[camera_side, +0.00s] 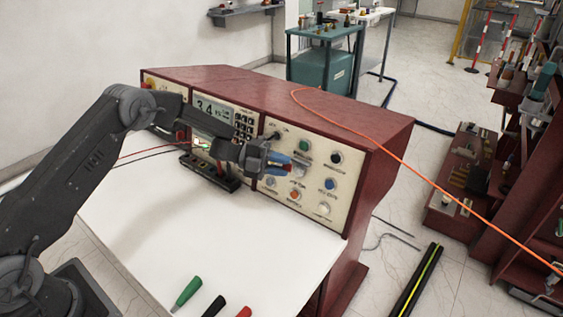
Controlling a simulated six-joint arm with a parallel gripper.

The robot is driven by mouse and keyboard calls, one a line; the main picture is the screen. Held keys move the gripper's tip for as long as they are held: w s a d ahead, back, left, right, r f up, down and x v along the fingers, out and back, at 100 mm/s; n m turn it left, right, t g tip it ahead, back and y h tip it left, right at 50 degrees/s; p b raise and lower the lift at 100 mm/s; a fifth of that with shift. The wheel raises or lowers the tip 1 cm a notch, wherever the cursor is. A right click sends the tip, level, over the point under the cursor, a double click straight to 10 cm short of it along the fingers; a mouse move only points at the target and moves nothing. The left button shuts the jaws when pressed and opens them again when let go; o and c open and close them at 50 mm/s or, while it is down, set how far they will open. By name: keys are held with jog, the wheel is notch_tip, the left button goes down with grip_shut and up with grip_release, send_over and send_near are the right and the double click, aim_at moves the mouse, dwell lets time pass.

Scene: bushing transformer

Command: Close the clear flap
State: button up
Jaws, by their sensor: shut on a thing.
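My gripper (285,165) is at the front panel (321,169) of the dark red console, right of its middle. Blue and red parts show around its fingers. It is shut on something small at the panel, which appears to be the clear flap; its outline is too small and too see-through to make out. The gripper hides the part of the panel behind it, so the angle of the flap cannot be told.
Round buttons, green (304,145), black (336,158) and blue (329,184), sit close around my gripper. A black terminal block (209,172) with leads stands left on the white worktop (150,225). Green, black and red probes (214,306) lie at the front. An orange cable (400,157) crosses right.

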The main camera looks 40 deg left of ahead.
jog(key=f+m, duration=0.1)
jog(key=f+m+t+h, duration=0.1)
jog(key=m, duration=0.1)
jog(key=shift+s+a+f, duration=0.1)
jog(key=shift+s, duration=0.1)
jog(key=shift+w+f+m+g+h, duration=0.25)
jog(key=shift+f+m+h, duration=0.45)
jog(key=shift+m, duration=0.85)
jog(key=shift+w+f+m+g+h, duration=0.25)
jog(key=shift+f+m+h, duration=0.35)
jog(key=shift+m, duration=1)
jog(key=shift+w+f+m+g+h, duration=0.25)
jog(key=shift+f+m+h, duration=0.45)
jog(key=shift+m, duration=0.85)
jog(key=o, duration=0.9)
